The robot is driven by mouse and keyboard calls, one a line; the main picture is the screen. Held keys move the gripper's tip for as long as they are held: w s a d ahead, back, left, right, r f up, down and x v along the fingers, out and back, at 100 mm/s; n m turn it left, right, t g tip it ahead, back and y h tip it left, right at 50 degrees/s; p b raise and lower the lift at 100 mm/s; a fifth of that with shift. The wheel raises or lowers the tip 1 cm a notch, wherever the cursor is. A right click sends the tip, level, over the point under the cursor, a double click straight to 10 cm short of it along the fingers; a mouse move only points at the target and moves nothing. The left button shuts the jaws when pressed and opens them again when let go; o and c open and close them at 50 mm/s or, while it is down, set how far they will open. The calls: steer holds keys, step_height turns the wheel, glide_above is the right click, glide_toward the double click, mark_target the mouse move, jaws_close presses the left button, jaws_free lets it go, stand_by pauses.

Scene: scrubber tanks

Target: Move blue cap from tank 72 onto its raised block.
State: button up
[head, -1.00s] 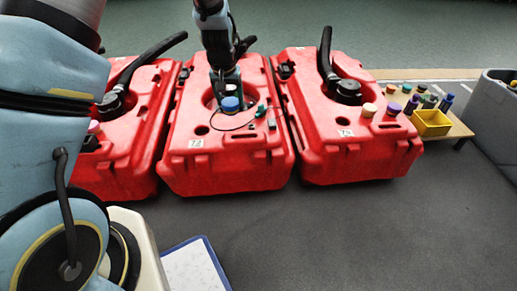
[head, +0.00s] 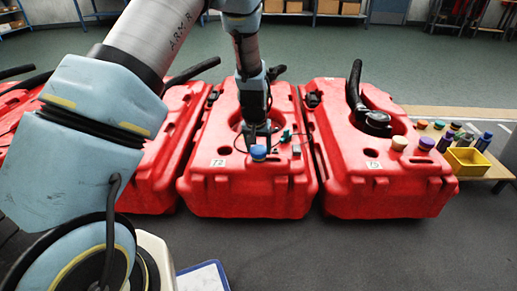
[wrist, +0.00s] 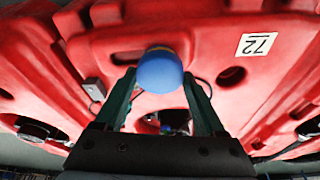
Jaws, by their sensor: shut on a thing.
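Tank 72 (head: 240,195) is the red middle tank, with its white number label at the front left. My gripper (head: 258,143) reaches down from above over the front part of its top. It is shut on the blue cap (head: 258,153). In the wrist view the rounded blue cap (wrist: 160,72) sits between the two green fingertips, with red tank top beyond it. My gripper hides part of the tank opening.
A green fitting (head: 285,136) and a thin black cable lie close to the right of my gripper. Red tanks stand on both sides; the right one (head: 385,195) has a black hose (head: 356,90). A low table with a yellow bin (head: 466,160) and several caps is at far right.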

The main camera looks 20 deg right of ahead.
steer(key=o, duration=1.6)
steer(key=shift+f, duration=0.1)
steer(key=p+v, duration=0.3)
steer(key=v, duration=0.9)
steer(key=a+r+n, duration=0.2)
steer(key=a+r, duration=0.2)
steer(key=a, duration=0.6)
steer(key=a+r+n, duration=0.1)
steer(key=a+r, duration=0.2)
steer(key=a, duration=0.7)
steer(key=s+a+r+n, duration=0.1)
steer(key=s+a, duration=0.2)
steer(key=a, duration=0.1)
steer(key=s+a+r+n+y, duration=0.1)
steer(key=s+a, duration=0.1)
steer(key=a, duration=0.2)
steer(key=s+a+r+n+g, duration=0.1)
steer(key=s+a, duration=0.2)
steer(key=a, duration=0.2)
steer(key=shift+s+a+r+y, duration=0.1)
steer(key=shift+s+r+y, duration=0.15)
steer(key=shift+s+y, duration=0.05)
